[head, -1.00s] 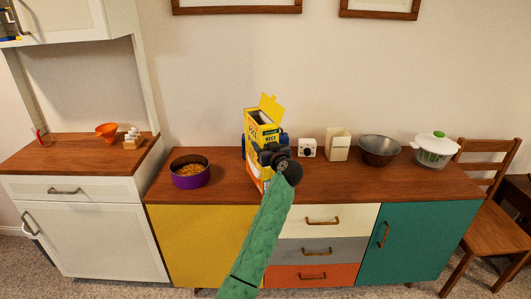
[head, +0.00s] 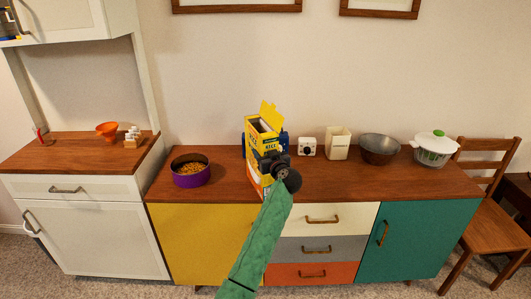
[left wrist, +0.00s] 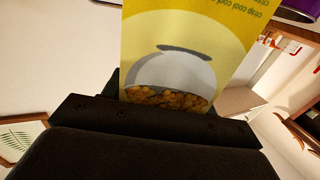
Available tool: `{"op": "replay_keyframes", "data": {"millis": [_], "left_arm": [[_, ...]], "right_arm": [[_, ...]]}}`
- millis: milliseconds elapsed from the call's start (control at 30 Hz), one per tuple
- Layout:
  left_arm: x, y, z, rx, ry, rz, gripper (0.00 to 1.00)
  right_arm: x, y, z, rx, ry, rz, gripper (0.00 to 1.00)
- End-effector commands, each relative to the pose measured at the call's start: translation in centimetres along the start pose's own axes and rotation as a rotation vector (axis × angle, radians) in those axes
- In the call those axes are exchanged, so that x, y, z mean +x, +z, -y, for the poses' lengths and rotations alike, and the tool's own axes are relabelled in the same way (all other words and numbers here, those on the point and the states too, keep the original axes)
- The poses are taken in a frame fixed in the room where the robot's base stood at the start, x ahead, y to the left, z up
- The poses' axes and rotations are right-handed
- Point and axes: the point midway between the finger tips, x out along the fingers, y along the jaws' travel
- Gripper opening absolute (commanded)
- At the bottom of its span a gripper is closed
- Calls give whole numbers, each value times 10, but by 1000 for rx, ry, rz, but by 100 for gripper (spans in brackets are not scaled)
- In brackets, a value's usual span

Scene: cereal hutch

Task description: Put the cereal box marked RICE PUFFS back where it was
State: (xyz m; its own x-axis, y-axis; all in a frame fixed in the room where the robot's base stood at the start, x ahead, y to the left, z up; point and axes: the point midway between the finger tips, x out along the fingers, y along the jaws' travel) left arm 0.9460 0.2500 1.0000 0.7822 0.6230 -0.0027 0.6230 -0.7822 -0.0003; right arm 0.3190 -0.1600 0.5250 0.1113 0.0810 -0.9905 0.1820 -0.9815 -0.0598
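The yellow cereal box (head: 253,135) stands upright with its top flap open, over the front part of the long sideboard. Its small print is only partly legible in the head view. My left gripper (head: 268,160) is at its right front side and appears shut on it, covering part of its lower face. The left wrist view shows the box (left wrist: 190,50) close up, with a cereal bowl picture, rising from the dark gripper (left wrist: 160,105). I cannot tell whether its base touches the sideboard top. My right gripper is out of view.
Blue items (head: 285,140) show behind the box. A purple bowl of cereal (head: 191,179) stands left, and a white timer (head: 307,147), cream container (head: 338,143), metal bowl (head: 380,150) and salad spinner (head: 434,150) right. The white hutch (head: 85,190) is at left, its counter mostly clear.

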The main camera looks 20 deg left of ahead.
Motion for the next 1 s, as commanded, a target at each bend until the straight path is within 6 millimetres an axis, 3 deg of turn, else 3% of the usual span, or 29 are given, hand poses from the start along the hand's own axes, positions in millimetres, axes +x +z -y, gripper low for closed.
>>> {"op": "replay_keyframes", "data": {"millis": [33, 100, 567, 700, 1000], "left_arm": [[0, 0, 0, 0, 0, 0, 68], [0, 0, 0, 0, 0, 0, 78], [-2, -1, 0, 0, 1, 1, 78], [-28, 1, -1, -2, 2, 2, 78], [-86, 0, 0, -1, 1, 1, 78]], "right_arm": [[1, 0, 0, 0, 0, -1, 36], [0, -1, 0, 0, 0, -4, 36], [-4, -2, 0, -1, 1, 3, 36], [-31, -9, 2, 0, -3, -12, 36], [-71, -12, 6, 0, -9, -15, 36]]}}
